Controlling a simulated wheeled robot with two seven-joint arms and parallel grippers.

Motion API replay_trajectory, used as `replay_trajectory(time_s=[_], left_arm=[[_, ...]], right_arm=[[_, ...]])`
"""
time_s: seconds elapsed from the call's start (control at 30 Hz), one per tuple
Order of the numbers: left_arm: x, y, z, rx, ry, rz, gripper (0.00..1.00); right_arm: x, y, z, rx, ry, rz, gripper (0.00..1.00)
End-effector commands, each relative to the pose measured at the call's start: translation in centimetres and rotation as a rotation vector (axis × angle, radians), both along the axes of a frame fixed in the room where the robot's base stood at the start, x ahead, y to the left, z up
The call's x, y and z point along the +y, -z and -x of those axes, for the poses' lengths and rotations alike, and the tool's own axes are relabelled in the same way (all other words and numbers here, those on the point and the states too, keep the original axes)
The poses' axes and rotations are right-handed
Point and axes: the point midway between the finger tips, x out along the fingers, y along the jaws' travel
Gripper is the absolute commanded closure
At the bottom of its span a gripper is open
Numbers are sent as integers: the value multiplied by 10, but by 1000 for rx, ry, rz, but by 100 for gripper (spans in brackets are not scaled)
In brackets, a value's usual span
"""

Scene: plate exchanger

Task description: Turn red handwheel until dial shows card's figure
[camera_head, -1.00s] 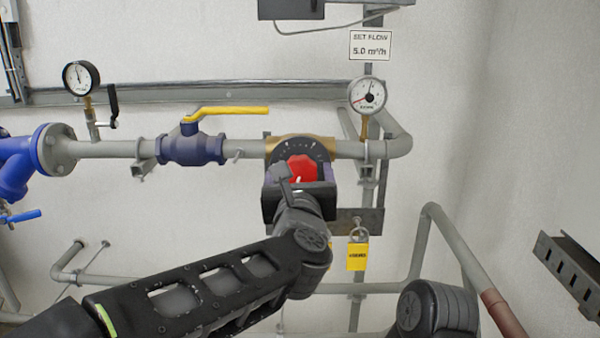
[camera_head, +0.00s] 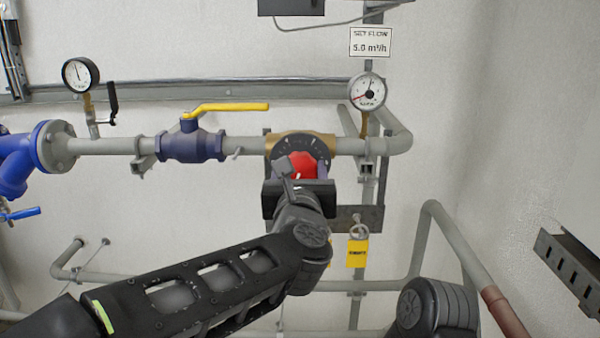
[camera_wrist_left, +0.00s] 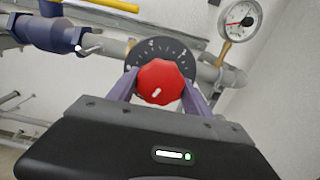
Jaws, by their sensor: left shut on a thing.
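The red handwheel (camera_head: 302,165) sits on a brass body with a dark marked disc (camera_wrist_left: 167,54) behind it. My left gripper (camera_wrist_left: 160,88) is shut on the handwheel, one finger on each side of its rim. The wheel's white mark (camera_wrist_left: 156,94) points down and slightly left in the left wrist view. The round white dial (camera_head: 367,91) stands on the pipe right of the wheel. In the left wrist view its red needle (camera_wrist_left: 234,23) points left; the figures are too small to read. The card (camera_head: 370,42) above reads "SET FLOW 5.0 m³/h". My right gripper is out of view.
A blue valve with a yellow lever (camera_head: 228,108) is left of the wheel. A second gauge (camera_head: 80,75) stands further left. A yellow tag (camera_head: 357,253) hangs below on the right.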

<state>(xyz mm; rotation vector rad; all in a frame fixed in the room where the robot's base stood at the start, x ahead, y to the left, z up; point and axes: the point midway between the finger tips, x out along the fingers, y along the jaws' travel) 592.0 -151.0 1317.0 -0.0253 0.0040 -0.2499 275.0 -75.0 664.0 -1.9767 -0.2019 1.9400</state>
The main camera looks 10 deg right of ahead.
Motion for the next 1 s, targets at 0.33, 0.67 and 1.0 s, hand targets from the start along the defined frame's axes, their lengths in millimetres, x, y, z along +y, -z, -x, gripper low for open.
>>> replay_trajectory(time_s=[0.33,0.67,1.0], left_arm=[[1,1,0,-82,-1,-316,83],[0,-1,0,-96,0,-371,83],[0,0,0,-95,0,-370,21]], right_arm=[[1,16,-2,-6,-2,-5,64],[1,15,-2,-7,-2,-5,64],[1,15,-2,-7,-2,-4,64]])
